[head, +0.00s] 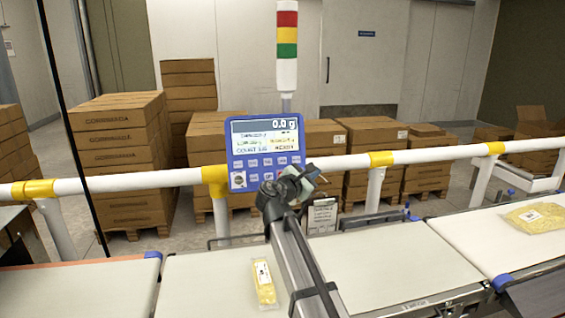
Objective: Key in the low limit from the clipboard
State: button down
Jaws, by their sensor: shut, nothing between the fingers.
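The blue checkweigher panel (237,151) stands at the rail in the middle of the head view. Its screen reads 0.0 g on top, with smaller lines below that are too blurred to read surely. Rows of keys (267,161) lie under the screen. My gripper (312,176) is shut and empty, just right of the panel's lower right corner; I cannot tell whether it touches the panel. My wrist hides part of the lower keys. The clipboard (322,215) with a white sheet hangs below the rail, right of my wrist; its writing is too small to read.
A white rail (340,162) with yellow joints crosses behind the belts. A yellow packet (263,283) lies on the middle belt (200,285), another (535,217) on the right belt. A red, yellow and green light tower (287,45) rises behind the panel. Stacked cartons (115,150) stand beyond the rail.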

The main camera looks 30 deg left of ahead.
aim_at(282, 163)
jog(key=s+a+r+n+y, duration=0.1)
jog(key=s+a+r, duration=0.1)
jog(key=s+a, duration=0.2)
jog(key=shift+s+a+r+n+y, duration=0.2)
jog(key=shift+a+r+n+y, duration=0.15)
jog(key=shift+a, duration=0.65)
jog(key=shift+w+a, duration=0.1)
jog(key=shift+w+a+f, duration=0.4)
jog(key=shift+w+a, duration=0.55)
jog(key=shift+w, duration=0.05)
jog(key=shift+w+a+f, duration=0.45)
jog(key=shift+w+a, duration=0.5)
jog(key=shift+a, duration=0.05)
jog(key=shift+w+a+f, duration=0.4)
jog(key=shift+w+a, duration=0.55)
jog(key=shift+w, duration=0.05)
jog(key=shift+w+a+f, duration=0.1)
jog(key=shift+w+a, duration=0.15)
jog(key=shift+a, duration=0.05)
jog(key=shift+w+a+f, duration=0.1)
jog(key=shift+w+a, duration=0.15)
jog(key=shift+w, duration=0.05)
dwell(0.4)
jog(key=shift+s, duration=0.1)
dwell(0.3)
jog(key=shift+s+d+r, duration=0.2)
jog(key=shift+s+d, duration=0.3)
jog(key=shift+d, duration=0.05)
